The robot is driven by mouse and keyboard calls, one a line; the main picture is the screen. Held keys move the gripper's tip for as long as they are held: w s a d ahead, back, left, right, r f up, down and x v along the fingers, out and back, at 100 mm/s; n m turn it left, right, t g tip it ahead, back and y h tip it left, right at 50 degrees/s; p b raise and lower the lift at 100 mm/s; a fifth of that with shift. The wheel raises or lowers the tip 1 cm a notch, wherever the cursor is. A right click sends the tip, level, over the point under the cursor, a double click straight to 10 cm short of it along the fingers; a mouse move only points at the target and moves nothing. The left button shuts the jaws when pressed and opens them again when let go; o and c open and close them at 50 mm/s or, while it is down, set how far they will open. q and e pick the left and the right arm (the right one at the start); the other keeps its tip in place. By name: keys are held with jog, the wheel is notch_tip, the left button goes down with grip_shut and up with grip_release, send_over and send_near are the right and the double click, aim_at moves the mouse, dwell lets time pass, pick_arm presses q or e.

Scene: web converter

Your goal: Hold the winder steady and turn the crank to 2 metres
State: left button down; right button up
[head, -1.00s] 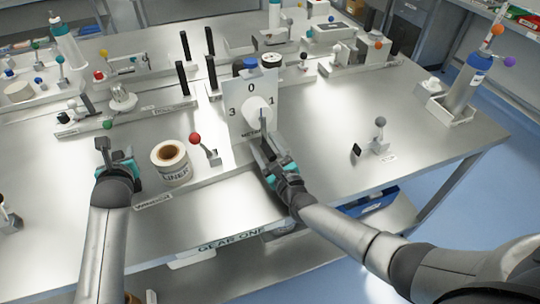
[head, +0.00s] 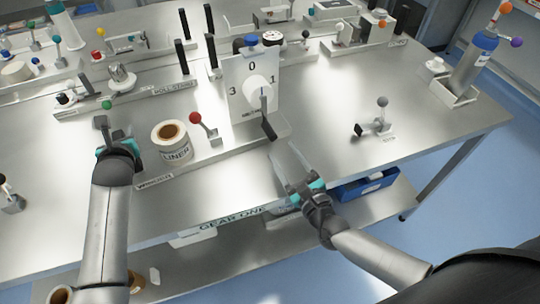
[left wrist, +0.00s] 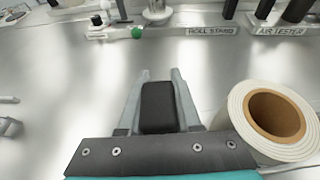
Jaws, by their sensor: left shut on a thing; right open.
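The winder has a white dial plate (head: 236,88) showing 0 at the top, 1 at the right and 3 at the left; its lower part is partly covered. Its crank arm (head: 263,104) points down from the white hub, with a black grip (head: 268,130) at its lower end. My right gripper (head: 284,150) is open and empty, below and to the right of the grip, apart from it. My left gripper (head: 108,140) is shut on a black handle (left wrist: 158,105), left of the liner roll; whether this handle joins the winder I cannot tell.
A liner roll (head: 172,144) stands close to the right of my left gripper. A red-knobbed lever (head: 196,118) stands between roll and dial. A grey-knobbed lever (head: 382,103) is to the right. A bottle (head: 478,60) stands at the right edge.

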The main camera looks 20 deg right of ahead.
pick_arm(q)
jog(key=shift+s+f+p, duration=0.2)
jog(key=shift+f+p, duration=0.2)
jog(key=shift+p, duration=0.2)
pick_arm(e)
jog(key=shift+r, duration=0.6)
pick_arm(q)
jog(key=c, duration=1)
grip_release()
jog(key=o, duration=0.5)
jog(key=shift+w+r, duration=0.1)
jog(key=shift+r, duration=0.2)
jog(key=shift+v, duration=6.05)
jog(key=shift+w+a, duration=0.1)
